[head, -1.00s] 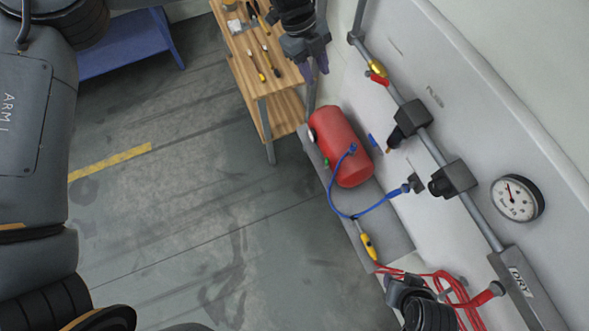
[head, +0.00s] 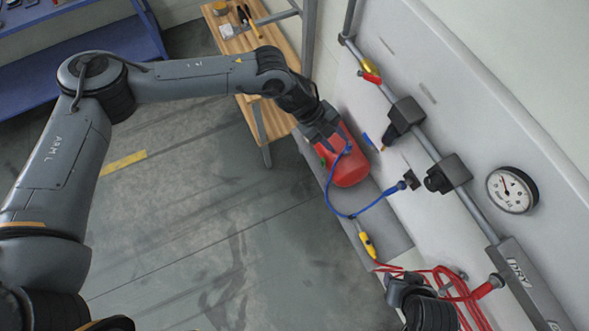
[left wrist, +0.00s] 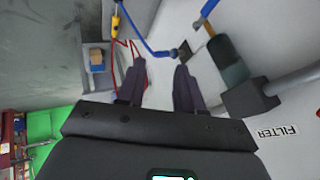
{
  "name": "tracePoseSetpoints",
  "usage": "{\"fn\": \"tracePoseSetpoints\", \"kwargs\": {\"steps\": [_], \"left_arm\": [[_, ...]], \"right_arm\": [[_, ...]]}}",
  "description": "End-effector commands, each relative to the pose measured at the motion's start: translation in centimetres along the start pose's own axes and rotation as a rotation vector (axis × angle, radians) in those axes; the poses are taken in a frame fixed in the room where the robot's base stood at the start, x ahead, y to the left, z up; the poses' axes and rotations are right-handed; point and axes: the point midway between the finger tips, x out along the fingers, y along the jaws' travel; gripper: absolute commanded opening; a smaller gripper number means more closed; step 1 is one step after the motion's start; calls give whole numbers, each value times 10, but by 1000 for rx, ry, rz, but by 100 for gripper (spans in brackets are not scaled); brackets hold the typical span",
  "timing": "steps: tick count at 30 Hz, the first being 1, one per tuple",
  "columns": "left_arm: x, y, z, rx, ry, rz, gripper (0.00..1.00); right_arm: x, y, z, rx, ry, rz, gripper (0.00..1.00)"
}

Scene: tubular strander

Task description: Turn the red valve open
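A valve with a yellow body and a red handle (head: 371,77) sits on the grey pipe at the upper right of the head view. A second red handle-like part (head: 487,287) sticks out near the lower end of the pipe. My left gripper (head: 326,146) is in front of the red tank, left of and below the upper valve, apart from it. In the left wrist view its two fingers (left wrist: 160,66) are spread with nothing gripped between them. My right gripper (head: 402,285) is at the bottom, near the red hose; its fingers are unclear.
The red tank (head: 350,170) stands against the white panel, with a blue hose (head: 330,195) looping from it. A gauge (head: 512,190) and black fittings (head: 448,173) project from the panel. A wooden bench (head: 268,118) stands behind my left arm. The floor at left is clear.

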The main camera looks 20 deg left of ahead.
Motion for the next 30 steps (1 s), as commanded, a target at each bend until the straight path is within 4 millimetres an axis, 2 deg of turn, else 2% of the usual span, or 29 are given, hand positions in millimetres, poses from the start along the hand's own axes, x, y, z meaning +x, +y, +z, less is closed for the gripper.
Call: {"fn": "tracePoseSetpoints", "kwargs": {"steps": [1,6,15,23,30], "left_arm": [[10,4,-8,0,14,-14,36],[33,9,-30,-3,44,-80,36],[59,13,-70,-48,79,-221,36],[65,16,-90,-131,79,-343,36],[60,19,-96,-240,50,-450,36]], "right_arm": [[0,0,0,2,0,-1,43],[0,-1,0,5,0,-4,43],[0,-2,0,7,0,-6,43],[0,-1,0,5,0,-4,43],[0,0,0,-2,-1,1,43]]}}
